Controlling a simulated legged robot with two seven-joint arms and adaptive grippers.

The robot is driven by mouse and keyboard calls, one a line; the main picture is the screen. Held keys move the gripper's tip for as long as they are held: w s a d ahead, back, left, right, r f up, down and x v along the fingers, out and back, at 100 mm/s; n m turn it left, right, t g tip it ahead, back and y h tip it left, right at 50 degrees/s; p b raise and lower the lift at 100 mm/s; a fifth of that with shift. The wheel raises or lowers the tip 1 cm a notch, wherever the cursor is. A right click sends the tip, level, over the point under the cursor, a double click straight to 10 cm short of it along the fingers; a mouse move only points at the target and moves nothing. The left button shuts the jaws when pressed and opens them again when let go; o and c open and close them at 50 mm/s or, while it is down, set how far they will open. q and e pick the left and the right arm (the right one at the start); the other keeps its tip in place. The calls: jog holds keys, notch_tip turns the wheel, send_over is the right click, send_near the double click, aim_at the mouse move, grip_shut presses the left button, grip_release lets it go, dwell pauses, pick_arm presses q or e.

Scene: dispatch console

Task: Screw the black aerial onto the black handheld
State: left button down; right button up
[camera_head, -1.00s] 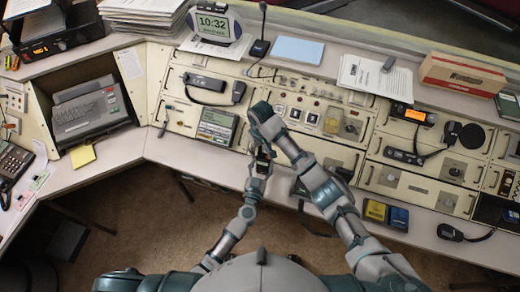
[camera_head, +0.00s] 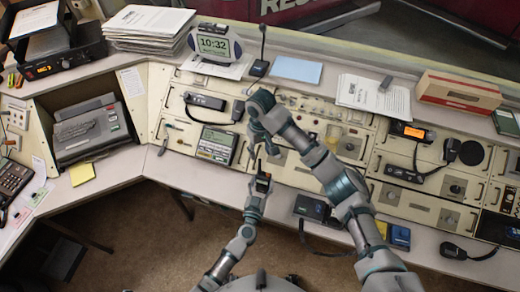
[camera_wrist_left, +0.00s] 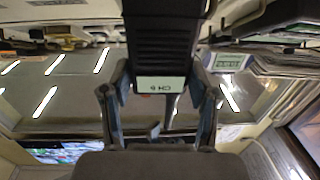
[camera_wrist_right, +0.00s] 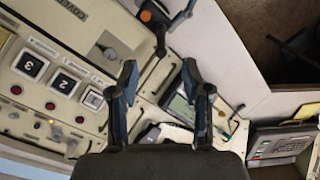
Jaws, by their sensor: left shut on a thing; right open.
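The black handheld (camera_head: 263,184) is upright in my left gripper (camera_head: 260,190), which is shut on it. In the left wrist view the handheld (camera_wrist_left: 165,35) shows its grille and a lit "CH 6" label, upside down. My right gripper (camera_head: 262,152) is just above the handheld, open and empty. In the right wrist view the rod's tip is just beyond its fingers (camera_wrist_right: 159,76).
The console panel (camera_head: 300,180) lies behind both hands, with a grey-green display unit (camera_head: 216,145) to the left. A dark box (camera_head: 312,207) and blue box (camera_head: 400,237) stand on the desk edge at right. The floor in front is free.

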pick_arm(q)
jog(key=shift+f, duration=0.1)
jog(key=shift+c, duration=1.1)
grip_release()
jog(key=v, duration=1.2)
